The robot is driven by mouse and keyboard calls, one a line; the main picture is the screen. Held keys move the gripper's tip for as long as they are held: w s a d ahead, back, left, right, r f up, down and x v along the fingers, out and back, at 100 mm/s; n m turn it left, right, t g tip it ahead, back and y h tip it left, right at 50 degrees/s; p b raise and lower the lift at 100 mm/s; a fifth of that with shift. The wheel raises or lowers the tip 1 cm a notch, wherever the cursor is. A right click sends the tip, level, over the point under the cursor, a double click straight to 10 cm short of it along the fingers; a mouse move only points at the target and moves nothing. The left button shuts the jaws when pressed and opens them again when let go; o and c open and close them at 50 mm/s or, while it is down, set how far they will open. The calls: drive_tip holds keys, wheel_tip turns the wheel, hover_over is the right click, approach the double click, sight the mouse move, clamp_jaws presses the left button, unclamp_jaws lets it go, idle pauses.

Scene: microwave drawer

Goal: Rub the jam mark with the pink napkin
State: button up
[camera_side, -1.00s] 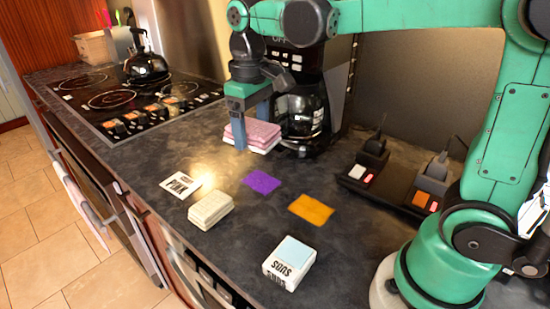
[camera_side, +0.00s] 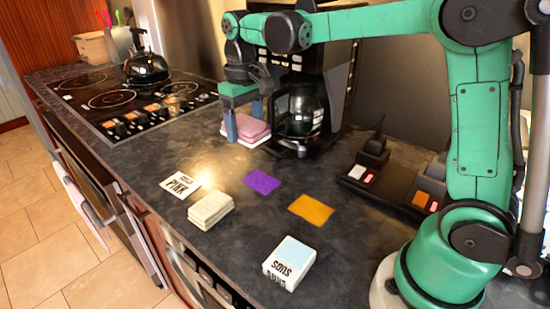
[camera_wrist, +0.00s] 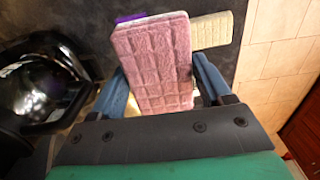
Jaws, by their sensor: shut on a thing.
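The pink napkin (camera_side: 252,127) is a thick folded block with a quilted face, in front of the coffee maker. A white layer shows beneath it; I cannot tell whether it is part of the napkin. My gripper (camera_side: 244,122) is shut on the napkin, one finger on each side; in the wrist view the napkin (camera_wrist: 153,65) fills the space between the blue fingers. A purple patch (camera_side: 261,182) and an orange patch (camera_side: 311,209) lie flat on the dark counter, apart from the napkin. Neither is labelled as jam.
A cream folded cloth (camera_side: 210,210), a card reading PINK (camera_side: 180,185) and a SUDS block (camera_side: 289,263) lie nearer the front. The coffee maker (camera_side: 298,110) stands close right of my gripper. A black tray (camera_side: 385,188) is further right; the stove (camera_side: 130,103) is left.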

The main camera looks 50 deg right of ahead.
approach(252, 177)
drive_tip(key=shift+w+f, duration=0.2)
drive_tip(key=shift+f, duration=1)
drive_tip(key=shift+w+f, duration=0.15)
drive_tip(key=shift+f, duration=1)
drive_tip(key=shift+w+f, duration=0.2)
drive_tip(key=shift+f, duration=1)
drive_tip(key=shift+s, duration=0.35)
drive_tip(key=shift+c, duration=1.1)
drive_tip(key=shift+s+f, duration=0.2)
drive_tip(key=shift+s, duration=2.1)
drive_tip(key=shift+s+r, duration=0.15)
drive_tip(key=shift+s, duration=1.3)
drive_tip(key=shift+w, duration=3.6)
drive_tip(key=shift+w+r, duration=0.15)
drive_tip(key=shift+w, duration=0.4)
wheel_tip(252, 177, up, 8)
